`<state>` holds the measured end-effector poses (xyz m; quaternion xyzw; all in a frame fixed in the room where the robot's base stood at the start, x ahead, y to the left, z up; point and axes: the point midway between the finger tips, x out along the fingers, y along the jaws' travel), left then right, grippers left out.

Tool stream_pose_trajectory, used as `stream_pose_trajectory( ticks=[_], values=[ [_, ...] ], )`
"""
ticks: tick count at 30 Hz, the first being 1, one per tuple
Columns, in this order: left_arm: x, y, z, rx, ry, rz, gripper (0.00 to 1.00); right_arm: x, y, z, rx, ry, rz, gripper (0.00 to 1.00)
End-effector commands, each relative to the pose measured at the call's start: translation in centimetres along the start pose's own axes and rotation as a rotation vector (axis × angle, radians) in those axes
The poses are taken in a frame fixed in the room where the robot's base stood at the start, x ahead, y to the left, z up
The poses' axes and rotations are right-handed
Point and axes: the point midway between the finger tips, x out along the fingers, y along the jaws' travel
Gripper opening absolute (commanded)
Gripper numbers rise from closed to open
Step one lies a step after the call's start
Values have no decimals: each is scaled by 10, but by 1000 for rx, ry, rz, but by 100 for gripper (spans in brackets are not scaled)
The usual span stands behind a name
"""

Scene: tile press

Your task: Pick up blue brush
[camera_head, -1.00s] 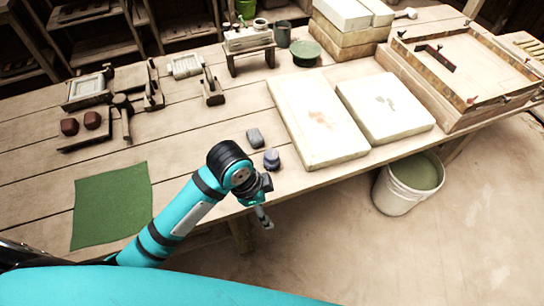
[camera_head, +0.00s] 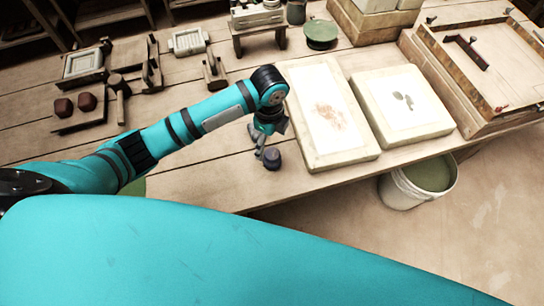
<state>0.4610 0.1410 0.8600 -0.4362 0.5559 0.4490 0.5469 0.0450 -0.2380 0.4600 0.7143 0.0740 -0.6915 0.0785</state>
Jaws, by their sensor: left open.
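A small, rounded dark blue piece (camera_head: 272,161), probably the blue brush, stands on the wooden table near its front edge. Its bristles cannot be made out. My left gripper (camera_head: 259,150) hangs fingers down just behind it and slightly to the left. The gripper is open, and I see nothing held in it. Whether a finger touches the blue piece is not clear. My right gripper is not in view.
Two pale slabs (camera_head: 334,150) (camera_head: 438,128) lie right of the gripper. A bucket (camera_head: 401,190) stands on the floor past the table edge. A wooden frame box (camera_head: 452,83) is at the right. Dark red lumps (camera_head: 63,107) and wooden tools lie at left.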

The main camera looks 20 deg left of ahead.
Motion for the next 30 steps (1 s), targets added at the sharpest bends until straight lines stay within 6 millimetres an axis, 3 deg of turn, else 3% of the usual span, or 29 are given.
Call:
stream_pose_trajectory(
  ticks=[4, 9, 12, 21, 30],
  values=[
    [26, 0, -1, 0, 1, 2, 82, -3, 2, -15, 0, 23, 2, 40],
    [38, 0, -1, -1, 0, 0, 82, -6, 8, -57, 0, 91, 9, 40],
    [45, 0, -2, -1, 1, 1, 82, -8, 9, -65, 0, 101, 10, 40],
    [86, -2, -7, 0, 0, 1, 82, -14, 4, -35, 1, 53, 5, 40],
    [90, -2, -6, 0, 0, -2, 81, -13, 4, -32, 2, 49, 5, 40]
  ],
)
